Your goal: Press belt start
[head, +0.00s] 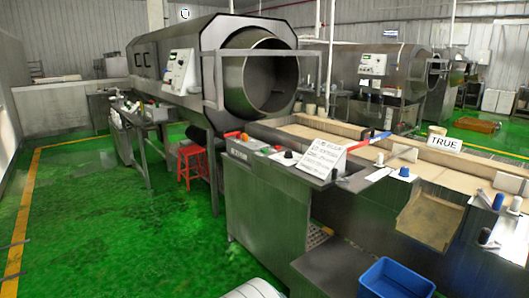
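No button can be read as belt start at this size. A steel control box (262,205) stands in the middle, with a sloped top panel (262,149) bearing small red and dark controls and a dark knob (288,155). A white sign with printed lines (320,157) stands on its right part; the text is too small to read. Behind it runs a conveyor with a tan belt (310,131). More dark and blue knobs (404,171) sit on white plates along the conveyor edge to the right. My gripper is not in view.
A large steel rotary drum (262,80) stands behind, with a white control panel (181,70). A red stool (193,163) is left of the control box. A blue bin (395,279) is at the lower right. Green floor (100,220) at left is clear.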

